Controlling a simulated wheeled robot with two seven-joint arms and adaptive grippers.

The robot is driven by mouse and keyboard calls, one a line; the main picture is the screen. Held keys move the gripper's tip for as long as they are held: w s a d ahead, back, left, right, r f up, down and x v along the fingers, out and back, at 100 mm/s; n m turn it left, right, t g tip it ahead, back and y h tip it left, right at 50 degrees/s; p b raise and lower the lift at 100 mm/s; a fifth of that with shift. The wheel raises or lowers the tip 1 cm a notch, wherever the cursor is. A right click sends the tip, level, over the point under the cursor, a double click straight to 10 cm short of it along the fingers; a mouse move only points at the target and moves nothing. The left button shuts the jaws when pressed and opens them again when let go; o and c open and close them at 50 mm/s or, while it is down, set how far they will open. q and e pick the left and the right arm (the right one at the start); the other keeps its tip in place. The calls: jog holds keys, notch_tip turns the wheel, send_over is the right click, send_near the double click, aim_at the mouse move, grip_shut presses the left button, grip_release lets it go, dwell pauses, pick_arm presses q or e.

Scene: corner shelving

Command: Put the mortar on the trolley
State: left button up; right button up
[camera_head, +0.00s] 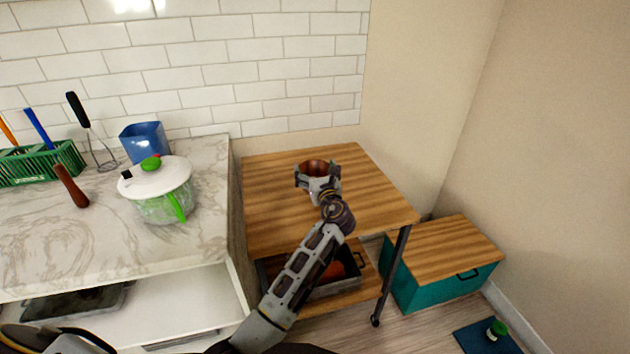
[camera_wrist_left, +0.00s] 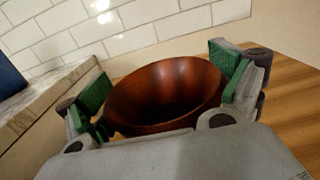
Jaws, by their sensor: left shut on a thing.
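The mortar (camera_head: 318,166) is a reddish-brown bowl. In the head view it is at the trolley's wooden top, near its middle. My left gripper (camera_head: 318,180) is shut on the mortar; in the left wrist view the green finger pads sit on either side of the bowl (camera_wrist_left: 165,90), which is open side up and looks empty. The trolley (camera_head: 280,205) has a wooden top, a lower shelf and dark legs with wheels. I cannot tell whether the mortar's base touches the top; the gripper hides it. My right gripper is not in view.
A marble counter (camera_head: 90,235) stands left of the trolley, with a lidded pot (camera_head: 165,205), a blue container (camera_head: 143,142) and a green rack (camera_head: 45,165). A tray (camera_head: 345,285) is on the trolley's lower shelf. A teal box (camera_head: 445,285) stands at right. The trolley top is otherwise clear.

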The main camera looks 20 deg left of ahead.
aim_at(312, 174)
pick_arm(q)
jog(key=shift+f, duration=0.35)
jog(key=shift+f+b, duration=0.5)
jog(key=shift+f, duration=1.05)
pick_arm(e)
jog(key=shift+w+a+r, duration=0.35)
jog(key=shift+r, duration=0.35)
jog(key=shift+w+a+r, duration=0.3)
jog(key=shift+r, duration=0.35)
pick_arm(q)
jog(key=o, duration=0.9)
jog(key=shift+f, duration=0.15)
jog(key=shift+o, duration=0.2)
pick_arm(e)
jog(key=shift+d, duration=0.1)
